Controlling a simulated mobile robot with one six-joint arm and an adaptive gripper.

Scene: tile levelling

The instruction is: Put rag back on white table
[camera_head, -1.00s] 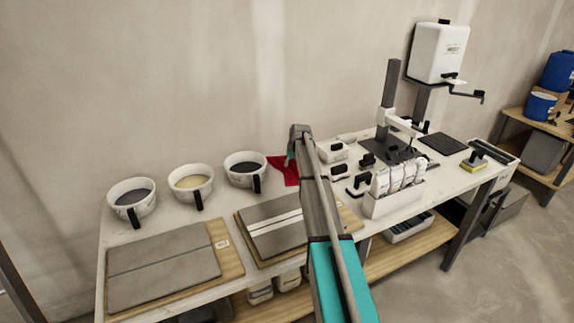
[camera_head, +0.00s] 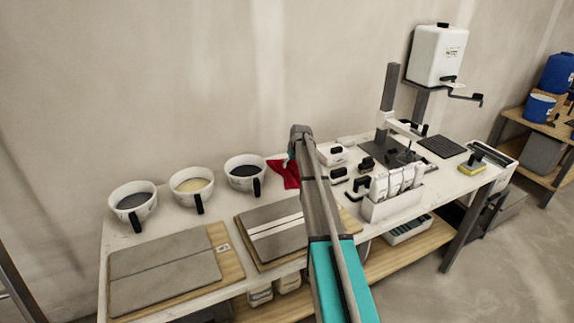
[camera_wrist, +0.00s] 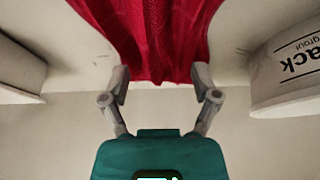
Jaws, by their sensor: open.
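The red rag (camera_head: 283,172) shows on the white table (camera_head: 180,222), behind my arm and to the right of the bowl of dark powder. Its right part is hidden by my arm. In the wrist view the rag (camera_wrist: 150,38) looks folded, with its edge reaching between the fingertips. My gripper (camera_wrist: 161,76) is open, with a finger at each side of that edge. I cannot tell whether the fingers touch the cloth. In the head view the fingers are hidden by the arm.
Several white bowls, one of them dark-filled (camera_head: 246,171), stand to the left of the rag. Tile boards (camera_head: 165,268) lie along the front. A white bottle rack (camera_head: 392,203) and small tools stand to the right. In the wrist view, white containers (camera_wrist: 290,68) flank the gripper.

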